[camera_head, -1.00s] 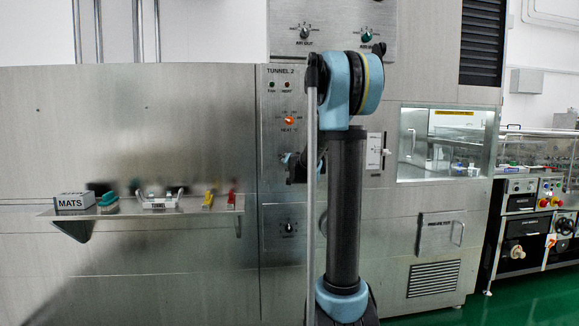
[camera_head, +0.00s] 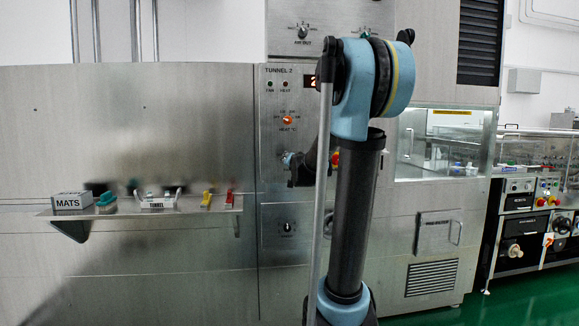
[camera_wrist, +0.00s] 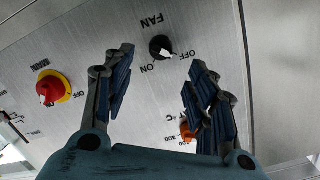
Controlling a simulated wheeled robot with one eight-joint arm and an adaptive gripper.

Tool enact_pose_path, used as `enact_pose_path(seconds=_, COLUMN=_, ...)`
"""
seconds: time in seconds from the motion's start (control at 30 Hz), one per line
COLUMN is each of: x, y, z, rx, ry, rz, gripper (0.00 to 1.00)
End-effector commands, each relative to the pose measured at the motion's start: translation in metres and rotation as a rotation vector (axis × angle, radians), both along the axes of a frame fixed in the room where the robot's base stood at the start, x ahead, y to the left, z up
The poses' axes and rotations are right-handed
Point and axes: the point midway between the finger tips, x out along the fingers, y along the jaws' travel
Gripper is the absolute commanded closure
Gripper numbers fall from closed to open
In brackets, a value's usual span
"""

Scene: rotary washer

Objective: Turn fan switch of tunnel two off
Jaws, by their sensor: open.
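The fan switch (camera_wrist: 158,44) is a round black knob with a white pointer on a steel panel, with FAN, ON and OFF printed around it upside down in the wrist view. Its pointer slants down and right, between the ON and OFF marks; I cannot tell the exact setting. My gripper (camera_wrist: 163,65) is open and empty, one finger on each side below the knob in the picture, not visibly touching it. In the head view, the tunnel 2 panel (camera_head: 272,190) is partly hidden by my arm.
An orange heat knob (camera_wrist: 187,131) lies behind my right finger in the wrist view. A red and yellow main switch (camera_wrist: 52,88) is at left. In the head view, a shelf (camera_head: 140,211) with small items juts out left of the panel.

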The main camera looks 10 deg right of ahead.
Motion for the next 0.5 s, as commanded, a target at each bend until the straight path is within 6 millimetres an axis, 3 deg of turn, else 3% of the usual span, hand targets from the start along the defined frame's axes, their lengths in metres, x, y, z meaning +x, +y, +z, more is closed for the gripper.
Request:
enact_pose_path(seconds=0.2, x=-0.021, y=0.000, z=0.002, rx=0.000, ry=0.000, rz=0.000, gripper=0.48)
enact_pose_path(seconds=0.5, x=-0.029, y=0.000, z=0.004, rx=0.000, ry=0.000, rz=0.000, gripper=0.48)
